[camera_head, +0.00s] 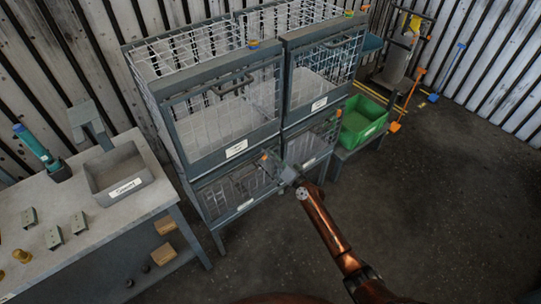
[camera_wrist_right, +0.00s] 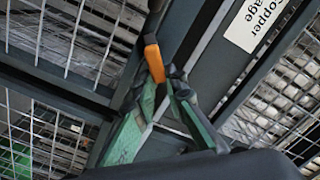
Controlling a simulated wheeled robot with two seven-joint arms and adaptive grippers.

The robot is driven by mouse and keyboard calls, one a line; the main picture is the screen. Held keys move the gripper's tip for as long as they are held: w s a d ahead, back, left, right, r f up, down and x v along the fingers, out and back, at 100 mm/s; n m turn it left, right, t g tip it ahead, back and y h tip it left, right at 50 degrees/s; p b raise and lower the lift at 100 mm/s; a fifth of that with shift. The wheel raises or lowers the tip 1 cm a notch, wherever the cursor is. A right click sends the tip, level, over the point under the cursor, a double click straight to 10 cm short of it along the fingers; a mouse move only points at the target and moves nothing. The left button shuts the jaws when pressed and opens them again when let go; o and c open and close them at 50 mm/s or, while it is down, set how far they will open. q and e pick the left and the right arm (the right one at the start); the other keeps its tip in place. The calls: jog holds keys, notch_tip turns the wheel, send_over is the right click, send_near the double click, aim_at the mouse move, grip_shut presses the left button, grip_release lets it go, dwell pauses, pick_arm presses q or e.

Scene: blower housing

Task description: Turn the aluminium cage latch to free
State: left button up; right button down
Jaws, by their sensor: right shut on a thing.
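My right gripper (camera_head: 287,173) reaches the front of the lower row of wire cages, near the post between the lower left cage (camera_head: 238,188) and the lower right cage (camera_head: 309,146). In the right wrist view its fingers (camera_wrist_right: 168,92) are shut on an orange-ended latch handle (camera_wrist_right: 153,58) in front of a dark frame bar. A white label (camera_wrist_right: 257,22) beside it reads in part "opper" and "age". Whether this latch belongs to the aluminium cage cannot be told; the cage labels are too small to read in the head view. My left gripper is out of view.
Two upper cages (camera_head: 212,122) stand above. A green bin (camera_head: 362,121) is on a low stand at right. A workbench (camera_head: 150,203) with a grey tray (camera_head: 122,175) and small parts is at left. The floor (camera_head: 450,190) at right is clear.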

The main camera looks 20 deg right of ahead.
jog(key=shift+d+f+m, duration=0.1)
jog(key=shift+f+m, duration=0.1)
jog(key=shift+m, duration=1.9)
jog(key=shift+d+f+m, duration=0.1)
jog(key=shift+f+m, duration=0.05)
jog(key=shift+m, duration=1.95)
jog(key=c, duration=2)
grip_release()
jog(key=shift+o, duration=0.2)
jog(key=shift+s, duration=0.1)
jog(key=v, duration=1.1)
jog(key=shift+s, duration=0.35)
